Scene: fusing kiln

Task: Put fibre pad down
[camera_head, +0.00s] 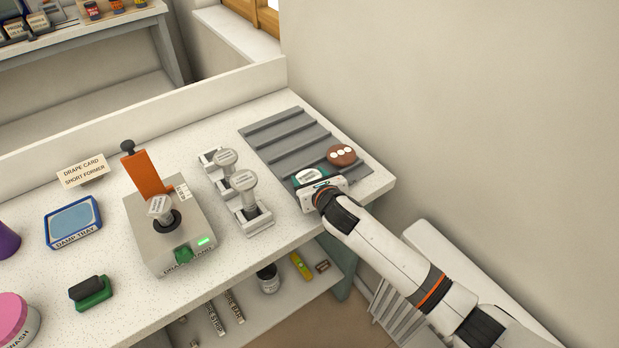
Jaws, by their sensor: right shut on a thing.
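My right gripper (314,182) reaches in from the lower right, over the near right part of the grey ribbed rack. It is shut on a small pale piece with a dark teal edge (311,174), which I take to be the fibre pad. The gripper body hides part of it, and I cannot tell whether it touches the rack. The grey ribbed rack (278,134) lies flat at the table's right end. My left gripper is not in view.
White-topped formers (243,182) stand in holders left of the rack. Left of them is a grey drape stand (176,240) with an orange upright and green light. A blue damp tray (73,222) and a green-black block (90,292) lie farther left. A wall bounds the right.

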